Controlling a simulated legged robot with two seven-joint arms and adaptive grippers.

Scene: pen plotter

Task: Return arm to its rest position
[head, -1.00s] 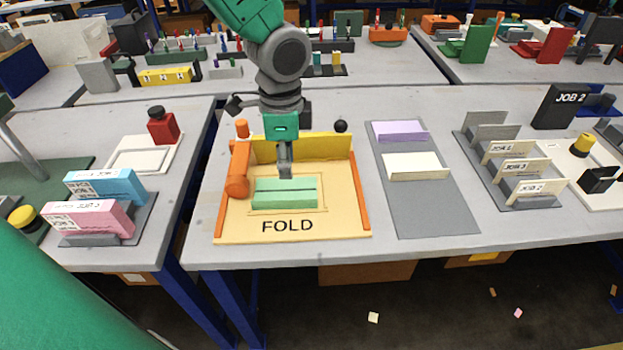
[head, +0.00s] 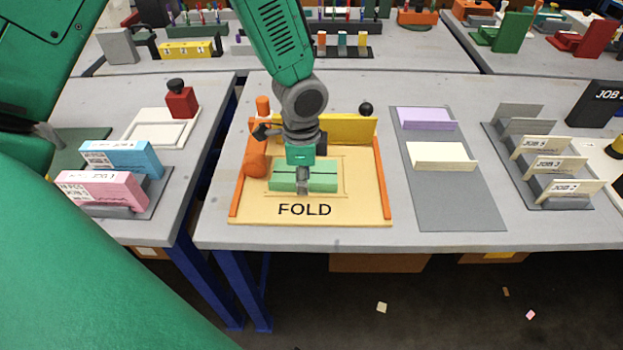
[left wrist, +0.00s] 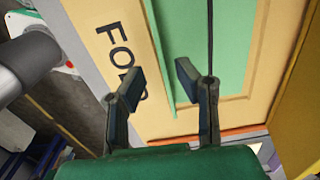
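My left gripper (head: 303,187) is over the front part of the green folder (head: 325,178), which lies on the tan FOLD board (head: 352,211). In the left wrist view my left gripper (left wrist: 160,78) has its two fingers apart with nothing between them. The green folder (left wrist: 228,45), with a dark line along it, and the board's lettering lie beyond the fingers. Whether the fingertips touch the folder cannot be told. My right gripper is not in view.
The board has a yellow flap (head: 350,128) at the back and an orange handle (head: 256,160) at its left. A grey mat (head: 460,205) with purple and cream trays lies to the right. Pink and blue card stacks (head: 103,188) stand left.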

